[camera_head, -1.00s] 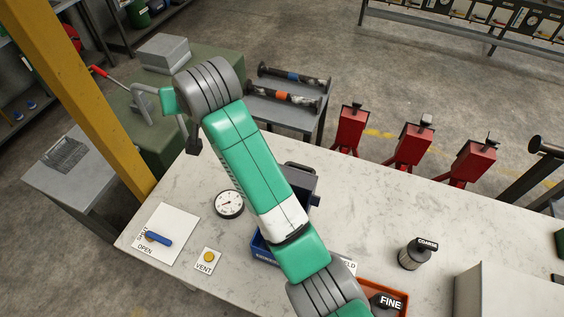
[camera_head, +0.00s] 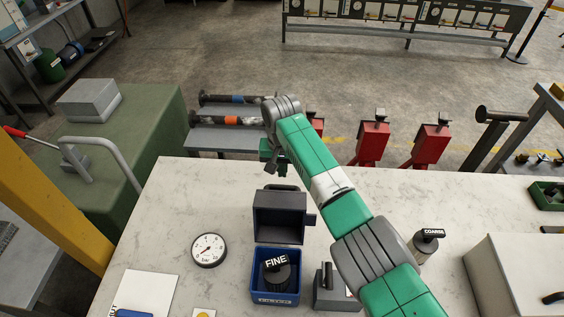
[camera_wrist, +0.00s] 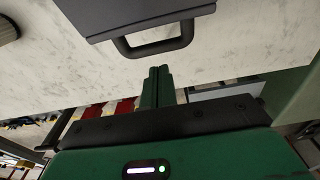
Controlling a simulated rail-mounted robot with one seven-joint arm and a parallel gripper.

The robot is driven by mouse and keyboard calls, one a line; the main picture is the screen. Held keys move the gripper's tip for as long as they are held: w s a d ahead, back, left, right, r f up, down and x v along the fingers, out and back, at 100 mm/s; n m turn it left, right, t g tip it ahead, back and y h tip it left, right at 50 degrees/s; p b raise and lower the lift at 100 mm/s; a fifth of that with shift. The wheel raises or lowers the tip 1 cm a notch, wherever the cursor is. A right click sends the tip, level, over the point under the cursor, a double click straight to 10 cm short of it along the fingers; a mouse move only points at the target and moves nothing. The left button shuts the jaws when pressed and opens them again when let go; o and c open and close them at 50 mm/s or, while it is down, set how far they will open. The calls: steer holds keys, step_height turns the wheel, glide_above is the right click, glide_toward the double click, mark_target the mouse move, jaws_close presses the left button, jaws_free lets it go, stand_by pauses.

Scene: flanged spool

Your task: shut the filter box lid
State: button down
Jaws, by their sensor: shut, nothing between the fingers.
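The blue filter box (camera_head: 276,297) stands on the pale worktop. A black filter labelled FINE (camera_head: 277,271) sits inside it. The box's dark lid (camera_head: 279,218) is open, standing up at the back of the box. Its bar handle also shows in the wrist view (camera_wrist: 154,49) at the lid's edge. My gripper (camera_wrist: 158,70) is shut and empty. Its fingertips are just beyond the handle, on the far side of the lid, and look apart from it. In the head view the gripper is small and partly hidden by my arm.
A round gauge (camera_head: 209,250) lies left of the box. A grey block with an upright handle (camera_head: 329,290) stands close on its right. A COARSE filter (camera_head: 427,244) and a pale cabinet (camera_head: 515,275) stand further right. Worktop behind the lid is clear.

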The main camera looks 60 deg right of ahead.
steer(key=shift+s+a+f+p, duration=0.2)
steer(key=shift+s+a+f, duration=0.05)
steer(key=shift+a, duration=0.35)
steer(key=shift+s+a+f+p, duration=0.2)
steer(key=shift+a+f, duration=0.1)
steer(key=shift+a, duration=0.25)
steer(key=shift+s+a+f+p, duration=0.15)
steer(key=shift+s+a+f, duration=0.1)
steer(key=shift+a, duration=0.35)
steer(key=shift+r, duration=0.1)
